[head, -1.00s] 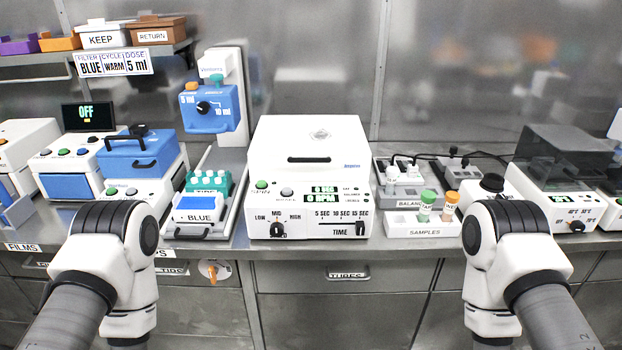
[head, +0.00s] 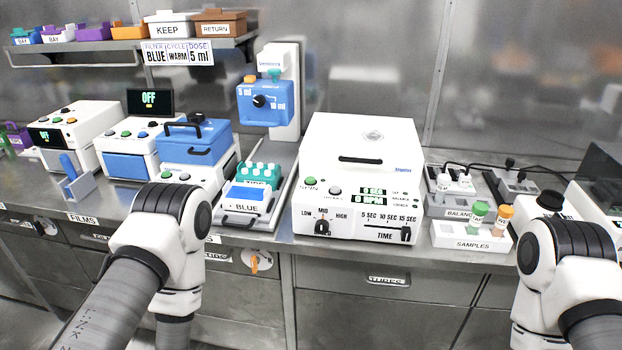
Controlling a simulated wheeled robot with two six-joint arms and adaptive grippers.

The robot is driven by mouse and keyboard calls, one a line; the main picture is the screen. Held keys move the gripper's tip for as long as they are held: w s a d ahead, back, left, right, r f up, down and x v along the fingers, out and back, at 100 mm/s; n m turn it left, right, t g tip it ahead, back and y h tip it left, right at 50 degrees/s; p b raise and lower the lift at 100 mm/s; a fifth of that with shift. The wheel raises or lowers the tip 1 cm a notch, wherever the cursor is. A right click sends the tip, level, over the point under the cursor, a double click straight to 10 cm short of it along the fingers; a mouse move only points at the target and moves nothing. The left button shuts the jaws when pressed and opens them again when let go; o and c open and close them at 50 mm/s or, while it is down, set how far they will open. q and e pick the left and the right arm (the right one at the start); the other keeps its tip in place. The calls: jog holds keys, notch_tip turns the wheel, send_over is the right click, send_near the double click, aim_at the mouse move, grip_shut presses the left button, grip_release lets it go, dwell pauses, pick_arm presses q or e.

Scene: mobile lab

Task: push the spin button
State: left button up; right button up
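The white spin machine (head: 363,140) stands on the bench near the middle of the head view with its lid shut. Its green spin button (head: 311,181) is at the left of the front panel, above the word SPIN. A second, pale button (head: 335,190) sits right of it. The panel has a small display with green digits. My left arm is in front of the bench, left of the machine; my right arm is at the lower right. Neither gripper's fingers show.
A blue tray unit (head: 246,200) with teal tube rack stands left of the machine, under a blue dosing head (head: 265,103). A white samples rack (head: 472,240) with two capped tubes stands to its right. The bench edge runs in front.

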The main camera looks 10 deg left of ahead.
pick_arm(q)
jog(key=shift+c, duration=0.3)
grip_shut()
